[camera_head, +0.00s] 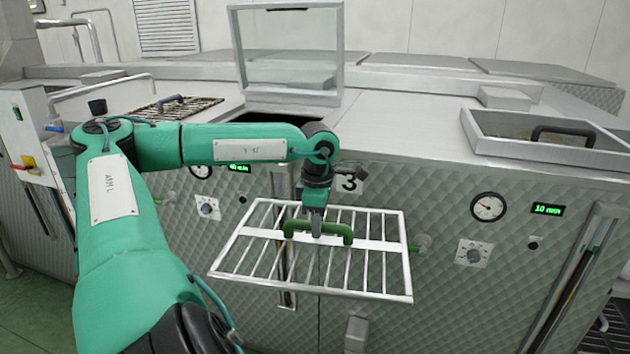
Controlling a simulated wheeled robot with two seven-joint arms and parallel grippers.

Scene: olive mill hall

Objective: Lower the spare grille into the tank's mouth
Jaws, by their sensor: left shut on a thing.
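My left gripper (316,222) is shut on the green handle (340,234) of the spare grille (388,246), a pale metal frame with parallel bars. The grille hangs in the air in front of the tank's quilted metal front, below the level of the top, and looks roughly level. The tank's mouth (275,119) is a dark opening in the top, behind my left forearm, which partly hides it. A framed clear lid (290,50) stands raised behind the mouth. My right gripper is not in view.
Another grille (190,108) with a dark handle lies at the mouth of a tank on the left. On the right, a raised metal frame (485,128) holds a dark handle. The top between is clear.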

